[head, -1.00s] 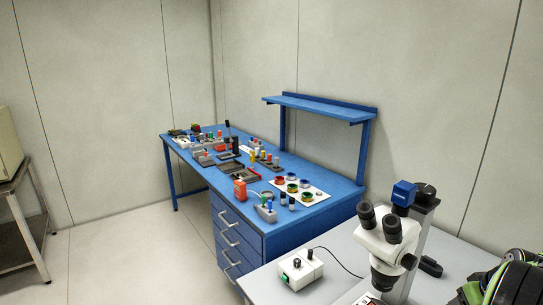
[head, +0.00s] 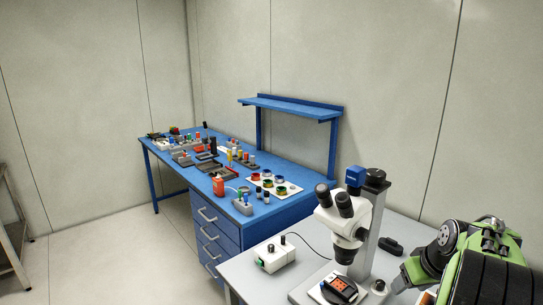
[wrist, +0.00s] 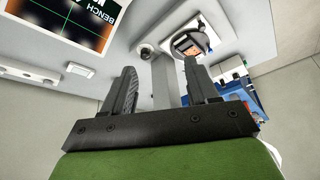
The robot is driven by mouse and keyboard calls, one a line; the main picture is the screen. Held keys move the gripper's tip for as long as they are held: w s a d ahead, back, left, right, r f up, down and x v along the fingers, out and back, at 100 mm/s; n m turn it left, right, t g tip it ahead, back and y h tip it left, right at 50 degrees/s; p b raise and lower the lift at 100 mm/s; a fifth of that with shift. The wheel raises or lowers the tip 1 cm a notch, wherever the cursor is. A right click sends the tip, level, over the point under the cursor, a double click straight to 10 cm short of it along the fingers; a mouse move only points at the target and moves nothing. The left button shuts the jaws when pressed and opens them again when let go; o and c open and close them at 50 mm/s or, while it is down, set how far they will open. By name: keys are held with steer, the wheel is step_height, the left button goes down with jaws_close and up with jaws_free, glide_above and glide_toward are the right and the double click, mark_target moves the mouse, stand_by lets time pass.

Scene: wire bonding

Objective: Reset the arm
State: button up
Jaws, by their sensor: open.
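My gripper (wrist: 162,75) shows in the wrist view with its two dark fingers apart and nothing between them. In the head view my green and black arm (head: 470,265) is at the lower right, beside the white microscope (head: 340,222); the fingers cannot be made out there. An orange and dark device (head: 338,288) sits on the microscope's base, below its head. It also shows in the wrist view (wrist: 187,47), beyond the right finger and apart from it.
The microscope stands on a light grey table (head: 238,268) with a white control box (head: 275,257). A blue bench (head: 290,205) behind holds several small parts and spools under a blue shelf (head: 295,107). A dark-bordered panel (wrist: 60,22) fills the wrist view's upper left. Open floor lies at left.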

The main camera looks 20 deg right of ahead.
steer(key=a+r+n, duration=0.1)
steer(key=a+r, duration=0.2)
steer(key=a, duration=0.6)
steer(key=a+r, duration=0.3)
steer(key=a, duration=0.5)
steer(key=s+a+n, duration=0.1)
steer(key=s+a, duration=1.2)
steer(key=s, duration=0.1)
steer(key=shift+s+a+f+t+y+p, duration=0.2)
steer(key=shift+s+f+t+y+p, duration=0.15)
steer(key=shift+f+t+y+p, duration=0.1)
